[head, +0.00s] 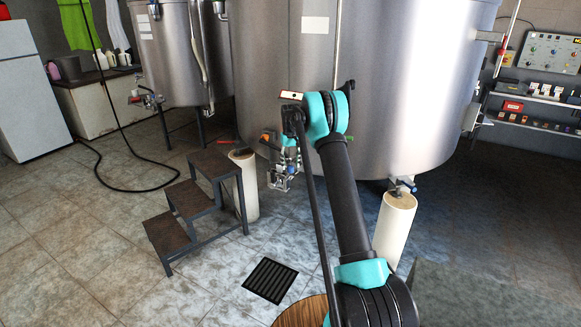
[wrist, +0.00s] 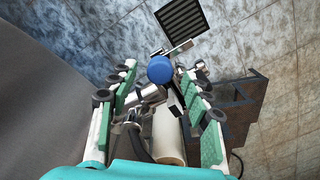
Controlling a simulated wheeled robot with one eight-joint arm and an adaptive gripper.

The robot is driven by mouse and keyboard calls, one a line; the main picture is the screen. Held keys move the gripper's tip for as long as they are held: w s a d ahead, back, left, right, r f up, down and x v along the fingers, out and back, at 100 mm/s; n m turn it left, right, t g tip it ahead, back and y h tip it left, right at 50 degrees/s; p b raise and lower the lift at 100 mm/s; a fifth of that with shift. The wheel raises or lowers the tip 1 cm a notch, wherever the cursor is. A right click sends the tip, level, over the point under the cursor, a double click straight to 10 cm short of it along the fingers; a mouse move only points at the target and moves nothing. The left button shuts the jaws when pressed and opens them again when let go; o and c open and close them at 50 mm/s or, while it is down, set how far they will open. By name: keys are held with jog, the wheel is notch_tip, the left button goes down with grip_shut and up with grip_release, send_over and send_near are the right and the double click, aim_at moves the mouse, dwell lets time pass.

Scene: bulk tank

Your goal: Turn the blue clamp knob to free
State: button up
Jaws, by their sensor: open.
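The blue clamp knob (wrist: 160,69) shows in the wrist view as a round blue cap on metal valve fittings (wrist: 155,97). My gripper (wrist: 155,75) is open, with one green-padded finger on each side of the knob and fittings. The knob appears near the fingertips; I cannot tell whether either finger touches it. In the head view my gripper (head: 281,182) is low at the front of the large steel tank (head: 375,90).
Brown steps (head: 190,205) stand left of my gripper, beside a cream post (head: 244,185). Another cream post (head: 394,230) stands at the right under a blue-handled valve (head: 403,185). A floor drain (head: 270,280) lies in front. A hose (head: 103,170) crosses the left floor.

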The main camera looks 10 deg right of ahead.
aim_at(291, 167)
notch_tip(291, 167, up, 11)
jog(key=shift+f, duration=0.2)
dwell(0.3)
jog(key=s+d+r+m+t, duration=0.1)
jog(key=s+r, duration=0.1)
jog(key=s, duration=1)
jog(key=s+d+r+t, duration=0.1)
jog(key=s+d+r, duration=0.15)
jog(key=s, duration=0.95)
jog(key=s+f, duration=0.3)
jog(key=s, duration=0.7)
jog(key=s+f+t, duration=0.1)
jog(key=s+f, duration=0.3)
jog(key=s, duration=0.6)
jog(key=s+f+m+t, duration=0.1)
jog(key=s+f, duration=0.2)
jog(key=s, duration=0.8)
jog(key=shift+d+f, duration=0.15)
jog(key=shift+d, duration=0.2)
